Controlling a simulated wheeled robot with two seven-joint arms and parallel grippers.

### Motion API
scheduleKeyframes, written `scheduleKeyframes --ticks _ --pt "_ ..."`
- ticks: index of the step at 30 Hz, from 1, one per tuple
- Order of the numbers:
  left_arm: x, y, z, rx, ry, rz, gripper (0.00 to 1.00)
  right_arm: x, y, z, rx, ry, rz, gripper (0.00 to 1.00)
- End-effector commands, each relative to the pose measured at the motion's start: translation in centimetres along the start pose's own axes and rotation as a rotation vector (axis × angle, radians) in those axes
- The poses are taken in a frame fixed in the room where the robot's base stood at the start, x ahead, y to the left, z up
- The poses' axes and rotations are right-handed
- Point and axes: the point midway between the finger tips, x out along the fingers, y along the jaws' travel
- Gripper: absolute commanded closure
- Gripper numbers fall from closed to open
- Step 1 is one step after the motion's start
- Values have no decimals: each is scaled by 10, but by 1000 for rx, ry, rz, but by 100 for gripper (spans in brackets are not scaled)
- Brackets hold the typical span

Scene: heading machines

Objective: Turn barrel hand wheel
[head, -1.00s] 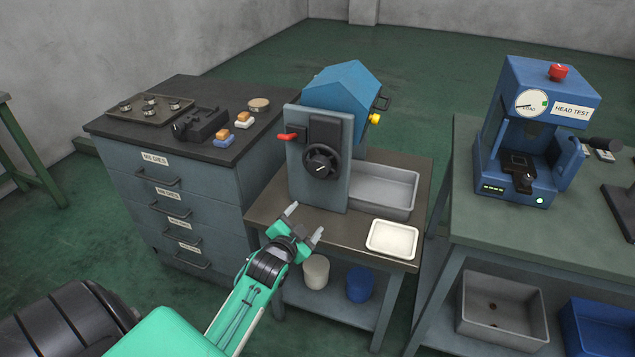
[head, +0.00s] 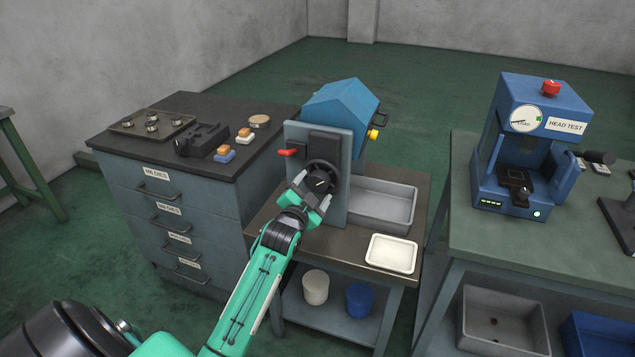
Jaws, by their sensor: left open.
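The barrel hand wheel (head: 322,171) is a dark round wheel with a small white pointer mark on its hub. It sits on the front of the grey upright panel (head: 335,208) of the blue-hooded barrel machine (head: 341,105). My left gripper (head: 311,188) is open, its fingertips at the lower left of the wheel and overlapping it in the head view. I cannot tell whether the fingers touch the rim. The wheel's lower part is partly hidden by the fingers. My right gripper is not in view.
A red lever (head: 288,153) sticks out left of the wheel. A grey bin (head: 380,206) and a white tray (head: 391,254) stand right of the panel. A drawer cabinet (head: 185,210) is close on the left. The blue head tester (head: 525,150) stands on the right bench.

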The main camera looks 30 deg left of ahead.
Motion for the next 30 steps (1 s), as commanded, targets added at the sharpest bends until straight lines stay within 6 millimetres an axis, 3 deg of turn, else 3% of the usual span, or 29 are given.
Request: scheduleKeyframes --ticks 7,18,25,30 --pt "28 0 0 1 1 -1 25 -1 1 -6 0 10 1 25" --pt "32 0 0 0 1 0 25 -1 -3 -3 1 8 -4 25" --pt "32 0 0 0 1 0 68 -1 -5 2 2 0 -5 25" --pt "32 0 0 -4 0 1 69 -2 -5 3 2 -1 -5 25"
